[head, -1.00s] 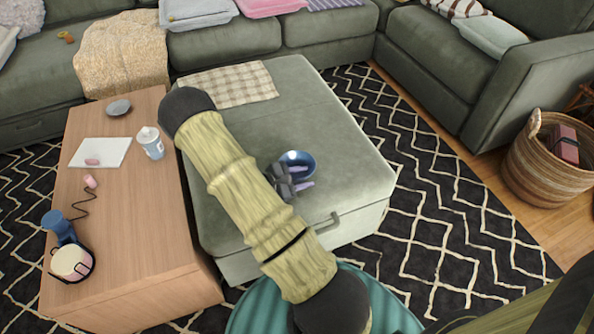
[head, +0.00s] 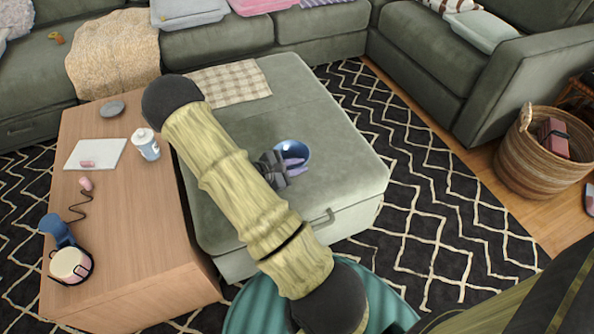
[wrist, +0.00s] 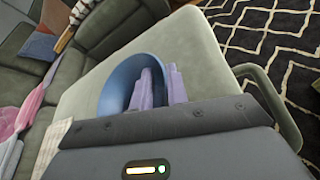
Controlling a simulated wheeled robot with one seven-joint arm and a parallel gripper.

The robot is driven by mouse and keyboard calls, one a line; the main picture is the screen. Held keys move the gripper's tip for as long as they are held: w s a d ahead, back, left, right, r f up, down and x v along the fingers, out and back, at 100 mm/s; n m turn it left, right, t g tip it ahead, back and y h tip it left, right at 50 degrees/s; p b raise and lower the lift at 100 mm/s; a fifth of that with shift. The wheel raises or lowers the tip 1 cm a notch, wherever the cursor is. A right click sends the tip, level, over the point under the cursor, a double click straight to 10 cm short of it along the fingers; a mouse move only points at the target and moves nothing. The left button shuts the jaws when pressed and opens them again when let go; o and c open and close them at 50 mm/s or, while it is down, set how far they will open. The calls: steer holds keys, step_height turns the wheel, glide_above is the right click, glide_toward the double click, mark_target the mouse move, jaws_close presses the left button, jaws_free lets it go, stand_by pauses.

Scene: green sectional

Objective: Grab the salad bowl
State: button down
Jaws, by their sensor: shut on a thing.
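The salad bowl is a small blue bowl (head: 290,148) above the grey-green ottoman, near its middle right. My gripper (head: 293,165) is shut on its near rim, with lavender fingers. In the wrist view the bowl (wrist: 119,84) is tilted with its hollow facing the fingers (wrist: 160,86). One finger is inside the bowl and the other outside its right wall. The bowl's lower part is hidden behind my gripper's body. I cannot tell for certain whether the bowl touches the ottoman.
The ottoman (head: 350,165) has a checked cloth (head: 230,84) at its back left and is otherwise clear. A wooden coffee table (head: 125,220) with a bottle (head: 146,146) and several small things stands left.

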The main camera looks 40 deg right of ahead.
step_height(320, 180, up, 6)
steer(key=shift+f+p, duration=0.15)
steer(key=shift+p, duration=0.5)
steer(key=shift+w, duration=0.1)
